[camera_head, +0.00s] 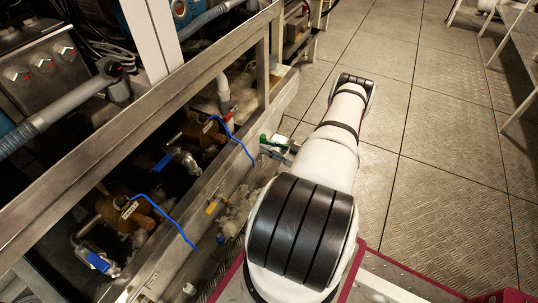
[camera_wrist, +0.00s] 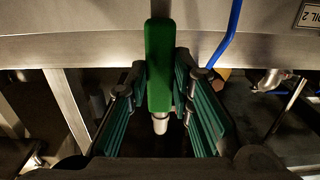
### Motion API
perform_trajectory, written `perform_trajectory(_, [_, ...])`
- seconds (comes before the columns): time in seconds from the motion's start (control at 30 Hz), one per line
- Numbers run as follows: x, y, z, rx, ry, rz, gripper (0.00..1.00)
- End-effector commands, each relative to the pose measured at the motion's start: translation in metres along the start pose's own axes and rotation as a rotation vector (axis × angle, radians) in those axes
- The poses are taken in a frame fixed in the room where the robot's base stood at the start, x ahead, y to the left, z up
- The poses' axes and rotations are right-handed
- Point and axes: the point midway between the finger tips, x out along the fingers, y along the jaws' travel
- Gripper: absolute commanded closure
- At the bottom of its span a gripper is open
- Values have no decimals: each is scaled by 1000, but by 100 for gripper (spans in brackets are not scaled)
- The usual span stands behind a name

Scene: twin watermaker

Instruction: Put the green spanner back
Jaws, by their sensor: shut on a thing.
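The green spanner (camera_wrist: 159,65) stands out as a bright green bar in the middle of the wrist view, with a pale metal end pointing toward the camera. My gripper (camera_wrist: 161,88) is shut on it, one finger on each side. Its far end overlaps the metal rail (camera_wrist: 100,48) of the frame in the wrist view; I cannot tell whether it touches. In the head view the spanner shows as a small green patch (camera_head: 268,140) at the frame's lower rail, beside my gripper (camera_head: 277,146). My arm hides part of the surroundings there.
Blue cables (camera_head: 232,138) hang over the rail; one (camera_wrist: 229,32) passes close to the right of the spanner in the wrist view. Valves with blue handles (camera_head: 163,163) and pipes sit inside the frame at left. Plate floor (camera_head: 440,150) at right is clear.

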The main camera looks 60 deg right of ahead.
Motion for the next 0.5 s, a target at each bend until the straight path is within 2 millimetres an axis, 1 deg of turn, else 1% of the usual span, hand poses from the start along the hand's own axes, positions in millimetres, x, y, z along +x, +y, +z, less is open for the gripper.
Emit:
perform_trajectory(0.03, [0,-1,13,1,2,0,100])
perform_trajectory(0.1, [-1,-1,25,0,1,0,100])
perform_trajectory(0.2, [-1,-1,35,-1,1,0,100])
perform_trajectory(0.5, [-1,-1,35,-1,1,-1,100])
